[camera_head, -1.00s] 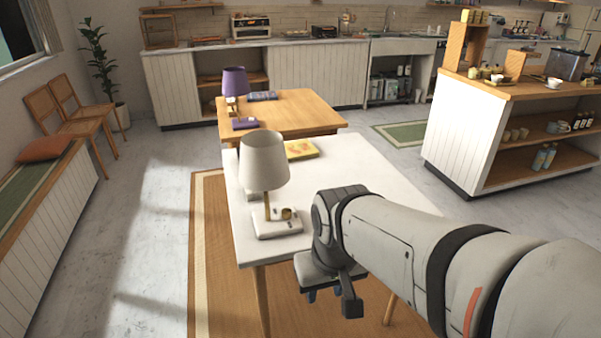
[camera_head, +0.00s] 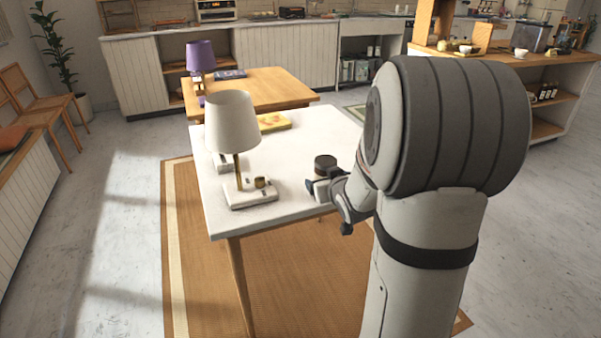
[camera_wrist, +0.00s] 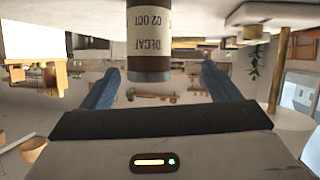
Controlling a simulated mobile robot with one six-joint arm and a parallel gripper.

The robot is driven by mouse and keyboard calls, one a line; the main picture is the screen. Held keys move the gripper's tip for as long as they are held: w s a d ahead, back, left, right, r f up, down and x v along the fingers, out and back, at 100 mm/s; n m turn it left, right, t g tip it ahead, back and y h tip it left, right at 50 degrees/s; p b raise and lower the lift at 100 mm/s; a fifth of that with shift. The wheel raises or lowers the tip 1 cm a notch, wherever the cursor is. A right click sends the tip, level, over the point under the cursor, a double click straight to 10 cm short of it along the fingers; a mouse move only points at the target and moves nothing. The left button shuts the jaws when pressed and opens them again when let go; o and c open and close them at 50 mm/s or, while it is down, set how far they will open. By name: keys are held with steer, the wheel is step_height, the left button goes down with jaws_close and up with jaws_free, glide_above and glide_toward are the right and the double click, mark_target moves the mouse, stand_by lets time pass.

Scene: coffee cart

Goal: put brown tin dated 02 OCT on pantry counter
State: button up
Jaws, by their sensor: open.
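The brown tin (camera_head: 325,167) stands upright on the white table (camera_head: 225,215), near its right front part. In the wrist view, which is upside down, its pale label reads DECAF and 02 OCT on the tin (camera_wrist: 149,42). My gripper (camera_head: 326,188) is open at the tin. In the wrist view the two blue fingers of my gripper (camera_wrist: 158,78) lie on either side of the tin, with gaps on both sides. I cannot tell how far the tin sits between them. Two counters show, one along the back wall (camera_head: 285,57) and one at the right (camera_head: 560,58); which is the pantry counter is unclear.
A lamp with a pale shade (camera_head: 233,122) stands on the white table left of the tin. A yellow book (camera_head: 274,122) lies further back. A wooden table with a purple lamp (camera_head: 200,56) stands behind. Chairs and a bench line the left; the floor there is clear.

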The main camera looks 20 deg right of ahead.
mark_target(323, 174)
steer(key=w+d+f+t+b, duration=0.1)
steer(key=w, duration=0.2)
steer(key=w+f+t+y+b, duration=0.1)
steer(key=w+f+t, duration=0.1)
steer(key=w, duration=0.1)
steer(key=w+d+f+t+y+b, duration=0.1)
steer(key=w, duration=0.1)
steer(key=shift+w+d+f+n+t+b, duration=0.25)
steer(key=shift+w+d+n+t+b, duration=0.1)
steer(key=shift+w+n+t, duration=0.05)
steer(key=shift+w, duration=0.5)
steer(key=shift+c, duration=0.5)
